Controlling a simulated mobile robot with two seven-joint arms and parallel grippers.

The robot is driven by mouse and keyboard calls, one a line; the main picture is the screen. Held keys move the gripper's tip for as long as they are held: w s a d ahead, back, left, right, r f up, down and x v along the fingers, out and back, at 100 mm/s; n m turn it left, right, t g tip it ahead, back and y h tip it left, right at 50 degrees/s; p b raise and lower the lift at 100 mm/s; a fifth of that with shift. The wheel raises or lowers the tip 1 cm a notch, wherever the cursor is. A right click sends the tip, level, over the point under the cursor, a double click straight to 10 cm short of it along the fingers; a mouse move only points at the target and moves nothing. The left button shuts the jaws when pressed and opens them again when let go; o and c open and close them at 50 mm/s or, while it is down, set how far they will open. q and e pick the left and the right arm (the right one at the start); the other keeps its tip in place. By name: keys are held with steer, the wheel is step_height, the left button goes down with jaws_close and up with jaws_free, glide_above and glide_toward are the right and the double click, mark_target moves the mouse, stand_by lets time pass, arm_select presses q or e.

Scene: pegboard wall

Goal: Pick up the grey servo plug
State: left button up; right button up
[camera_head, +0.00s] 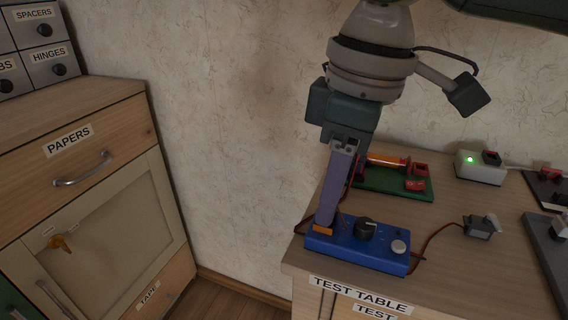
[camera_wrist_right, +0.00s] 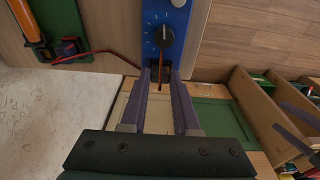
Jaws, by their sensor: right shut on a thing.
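My right gripper (camera_head: 325,222) comes down from the top in the head view, its long purple fingers over the left end of a blue box (camera_head: 358,245). In the right wrist view the fingertips (camera_wrist_right: 163,74) nearly meet at the edge of the blue box (camera_wrist_right: 167,18). They are shut on a small dark thing between them, which looks like the grey servo plug (camera_wrist_right: 160,76); the fingers hide most of it. A grey servo (camera_head: 479,226) with a pale horn lies on the table to the right, its red-brown cable running towards the blue box. My left gripper is not in view.
The blue box has a black dial (camera_head: 366,229) and a pale button. Behind it is a green board (camera_head: 392,181) with an orange cylinder and red parts. A white box (camera_head: 481,167) with a green light stands at the back.

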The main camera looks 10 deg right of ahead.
jaws_close()
